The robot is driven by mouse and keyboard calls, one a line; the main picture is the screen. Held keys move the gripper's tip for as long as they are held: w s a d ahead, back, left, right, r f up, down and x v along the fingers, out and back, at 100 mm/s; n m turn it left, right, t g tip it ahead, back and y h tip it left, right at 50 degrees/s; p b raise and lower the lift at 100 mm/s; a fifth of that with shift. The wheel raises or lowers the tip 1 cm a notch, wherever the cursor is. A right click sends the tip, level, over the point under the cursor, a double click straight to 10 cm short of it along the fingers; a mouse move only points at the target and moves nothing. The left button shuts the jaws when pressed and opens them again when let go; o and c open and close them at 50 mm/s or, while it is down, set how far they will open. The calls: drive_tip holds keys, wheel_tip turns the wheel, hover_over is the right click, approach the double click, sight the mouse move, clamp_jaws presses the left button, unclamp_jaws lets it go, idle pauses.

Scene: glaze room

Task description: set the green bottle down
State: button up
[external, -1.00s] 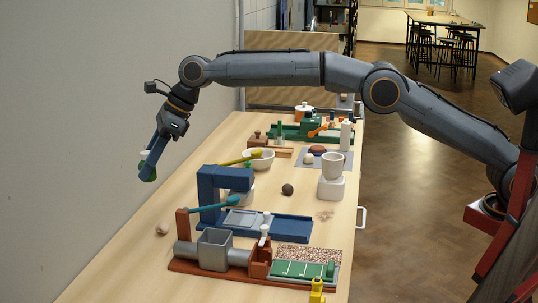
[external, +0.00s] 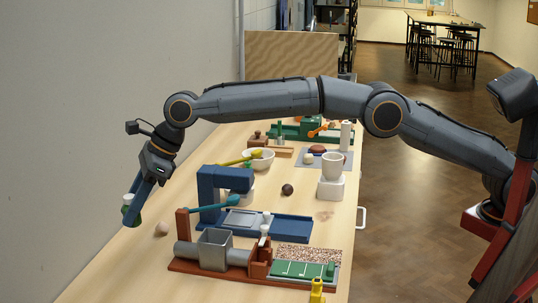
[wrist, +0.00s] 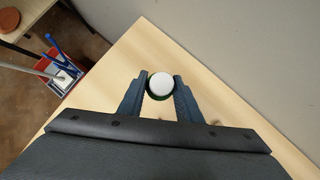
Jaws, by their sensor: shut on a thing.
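The green bottle (external: 128,214) has a white cap and is held between the fingers of my gripper (external: 134,212), at the left edge of the table in the external view. In the wrist view the bottle (wrist: 160,87) shows from above, its round white cap between the two fingers of my gripper (wrist: 160,90). The gripper is shut on it. The bottle looks close to upright. Its lower part is partly hidden by a finger, and I cannot tell whether its base touches the table (external: 110,270).
A small pale round object (external: 162,229) lies just right of the bottle. A blue press-like device (external: 208,190) and a red-based machine with a grey hopper (external: 214,250) stand further right. The wall (external: 60,120) is close on the left.

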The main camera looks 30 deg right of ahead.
wheel_tip(320, 180, down, 16)
drive_tip(key=shift+r+p, duration=0.1)
drive_tip(key=shift+p, duration=1.15)
drive_tip(key=o, duration=1)
drive_tip(key=shift+f, duration=0.2)
drive_tip(key=shift+o, duration=0.2)
drive_tip(key=shift+r, duration=0.1)
drive_tip(key=shift+r, duration=0.25)
drive_tip(key=b+v, duration=0.2)
drive_tip(key=v, duration=0.9)
drive_tip(key=shift+d+r, duration=0.25)
drive_tip(key=shift+d, duration=0.05)
